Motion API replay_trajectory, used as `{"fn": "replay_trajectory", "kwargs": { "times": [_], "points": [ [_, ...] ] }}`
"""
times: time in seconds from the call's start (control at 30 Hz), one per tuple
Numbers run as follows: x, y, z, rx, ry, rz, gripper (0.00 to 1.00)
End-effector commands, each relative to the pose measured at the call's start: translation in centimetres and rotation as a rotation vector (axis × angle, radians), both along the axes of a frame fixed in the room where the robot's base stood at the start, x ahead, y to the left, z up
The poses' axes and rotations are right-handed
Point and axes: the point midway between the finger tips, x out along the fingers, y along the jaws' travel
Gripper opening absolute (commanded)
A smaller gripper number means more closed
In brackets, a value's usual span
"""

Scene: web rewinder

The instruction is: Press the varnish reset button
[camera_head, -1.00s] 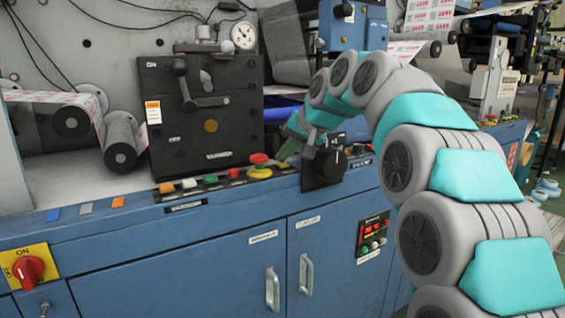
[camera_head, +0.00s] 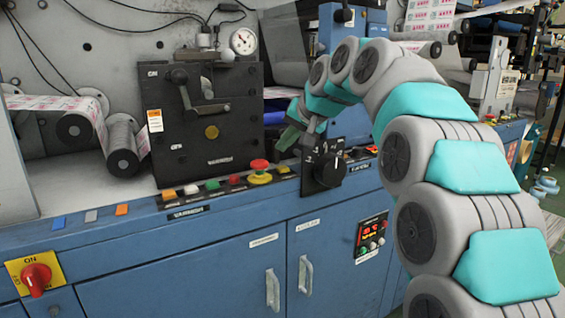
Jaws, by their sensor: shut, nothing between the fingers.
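The varnish button row lies on the blue ledge, above a dark label reading "VARNISH" (camera_head: 188,212). I cannot read which one is reset. A red mushroom button (camera_head: 259,166) on a yellow base stands at the row's right end. My gripper (camera_head: 288,139) is shut and empty, above and to the right of the mushroom button, apart from the buttons.
A black rotary dial (camera_head: 327,169) stands just below and right of my gripper. A black box with a lever (camera_head: 196,103) rises behind the row. Blue, grey and orange tabs (camera_head: 92,215) lie on the ledge at left, above a red ON switch (camera_head: 37,278).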

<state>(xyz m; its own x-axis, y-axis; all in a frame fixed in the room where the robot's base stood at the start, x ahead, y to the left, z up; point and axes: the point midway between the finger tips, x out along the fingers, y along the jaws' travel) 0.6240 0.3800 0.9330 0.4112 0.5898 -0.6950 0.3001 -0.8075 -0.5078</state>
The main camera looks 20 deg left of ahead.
Motion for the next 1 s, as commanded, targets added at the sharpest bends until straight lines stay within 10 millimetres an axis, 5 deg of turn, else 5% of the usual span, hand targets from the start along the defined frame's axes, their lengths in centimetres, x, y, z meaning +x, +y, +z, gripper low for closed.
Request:
{"fn": "replay_trajectory", "kwargs": {
  "times": [0.27, 1.0],
  "points": [
    [0.0, 0.0, 2.6, -0.001, 0.002, 0.001, 0.00],
    [0.0, 0.0, 2.6, -0.001, 0.002, 0.001, 0.00]
  ]
}}
